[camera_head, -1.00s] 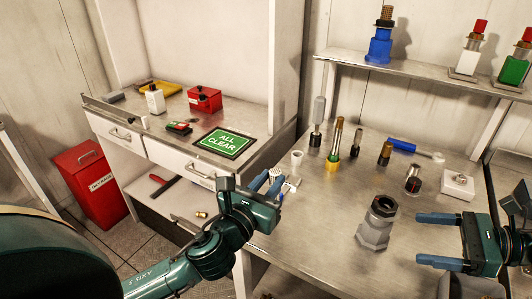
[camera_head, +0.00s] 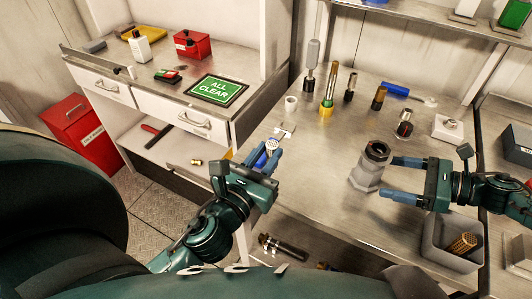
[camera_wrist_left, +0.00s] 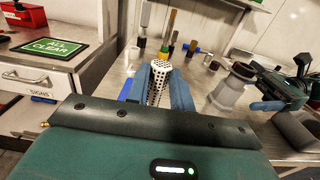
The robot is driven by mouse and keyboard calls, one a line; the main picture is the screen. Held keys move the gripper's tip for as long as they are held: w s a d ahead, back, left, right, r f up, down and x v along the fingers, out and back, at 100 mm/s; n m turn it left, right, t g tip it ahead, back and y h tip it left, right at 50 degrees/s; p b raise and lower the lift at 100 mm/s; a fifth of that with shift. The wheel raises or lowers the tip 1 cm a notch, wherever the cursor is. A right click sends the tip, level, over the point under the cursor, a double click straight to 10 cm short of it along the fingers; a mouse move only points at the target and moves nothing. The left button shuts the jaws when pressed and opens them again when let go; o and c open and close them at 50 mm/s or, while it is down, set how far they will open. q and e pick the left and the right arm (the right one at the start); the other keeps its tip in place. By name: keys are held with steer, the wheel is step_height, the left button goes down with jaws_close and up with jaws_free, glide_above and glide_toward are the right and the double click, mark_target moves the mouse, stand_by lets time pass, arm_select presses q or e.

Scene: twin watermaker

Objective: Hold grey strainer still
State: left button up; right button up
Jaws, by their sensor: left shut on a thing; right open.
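The grey strainer (camera_wrist_left: 158,85) is a perforated metal cylinder held between the blue fingers of my left gripper (camera_wrist_left: 160,88). In the head view, the strainer's perforated end (camera_head: 269,151) shows at my left gripper (camera_head: 263,157), near the left edge of the steel workbench. My left gripper is shut on it. My right gripper (camera_head: 388,176) is open, with its blue fingers pointing left at the grey hexagonal housing (camera_head: 367,172). The fingertips are close to the housing's right side; I cannot tell whether they touch it.
On the steel workbench (camera_head: 300,205) stand several upright fittings, a white cup (camera_head: 291,103) and a blue-handled tool (camera_head: 395,89). A grey bin (camera_head: 437,235) is below my right gripper. A drawer bench with a green ALL CLEAR sign (camera_head: 216,89) is at left. The bench front is clear.

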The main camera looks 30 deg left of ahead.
mark_target(380, 176)
arm_select(q)
steer(key=shift+f+b, duration=0.75)
steer(key=shift+f, duration=0.05)
arm_select(e)
steer(key=x, duration=0.3)
steer(key=shift+a+f, duration=0.25)
steer(key=shift+a, duration=0.05)
arm_select(q)
steer(key=shift+f+b, duration=0.3)
arm_select(e)
steer(key=shift+x, duration=0.8)
steer(key=shift+r, duration=0.1)
steer(key=shift+c, duration=0.2)
steer(key=c, duration=1.3)
steer(key=o, duration=1.1)
steer(key=shift+o, duration=0.2)
steer(key=shift+c, duration=0.5)
